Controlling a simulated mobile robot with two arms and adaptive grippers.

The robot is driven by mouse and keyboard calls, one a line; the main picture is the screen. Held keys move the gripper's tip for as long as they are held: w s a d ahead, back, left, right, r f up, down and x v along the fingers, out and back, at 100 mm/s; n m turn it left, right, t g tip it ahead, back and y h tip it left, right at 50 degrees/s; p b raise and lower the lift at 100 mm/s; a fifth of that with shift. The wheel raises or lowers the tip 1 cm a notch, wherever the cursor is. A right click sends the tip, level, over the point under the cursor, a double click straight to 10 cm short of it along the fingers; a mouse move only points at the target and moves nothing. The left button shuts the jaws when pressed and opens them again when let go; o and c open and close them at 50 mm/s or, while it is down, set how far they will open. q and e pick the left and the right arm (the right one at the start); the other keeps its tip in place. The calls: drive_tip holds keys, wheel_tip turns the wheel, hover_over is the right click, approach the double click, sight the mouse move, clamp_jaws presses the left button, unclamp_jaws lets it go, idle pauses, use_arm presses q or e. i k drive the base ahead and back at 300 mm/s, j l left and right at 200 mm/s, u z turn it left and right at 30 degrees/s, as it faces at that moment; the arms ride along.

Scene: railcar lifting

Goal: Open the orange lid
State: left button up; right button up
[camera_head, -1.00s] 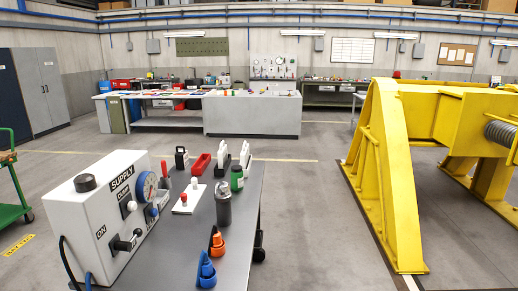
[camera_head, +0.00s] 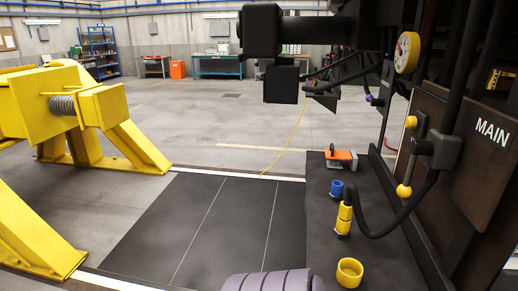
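A small orange lid (camera_head: 338,155) lies on a fitting at the far end of the dark ledge on the right. It looks roughly flat, with a dark part standing at its left side and grey metal by its right end. It is too small to tell for sure whether it is shut. Neither of my grippers is in view.
On the ledge (camera_head: 325,215) stand a blue fitting (camera_head: 336,189), a yellow coupling (camera_head: 344,218) with a black hose, and an open yellow ring cap (camera_head: 349,272). A dark "MAIN" panel (camera_head: 472,140) and gauge (camera_head: 406,53) are at right. A yellow frame (camera_head: 50,108) stands left.

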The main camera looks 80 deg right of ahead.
sight(331, 154)
drive_tip(key=l+z, duration=0.15)
drive_tip(key=z, duration=3.9)
drive_tip(key=i+j+z, duration=0.25)
drive_tip(key=j+z, duration=0.3)
drive_tip(key=i+j+z, duration=0.25)
drive_tip(key=j, duration=0.25)
drive_tip(key=j+z, duration=0.3)
drive_tip(key=k+j, duration=0.05)
drive_tip(key=j, duration=0.05)
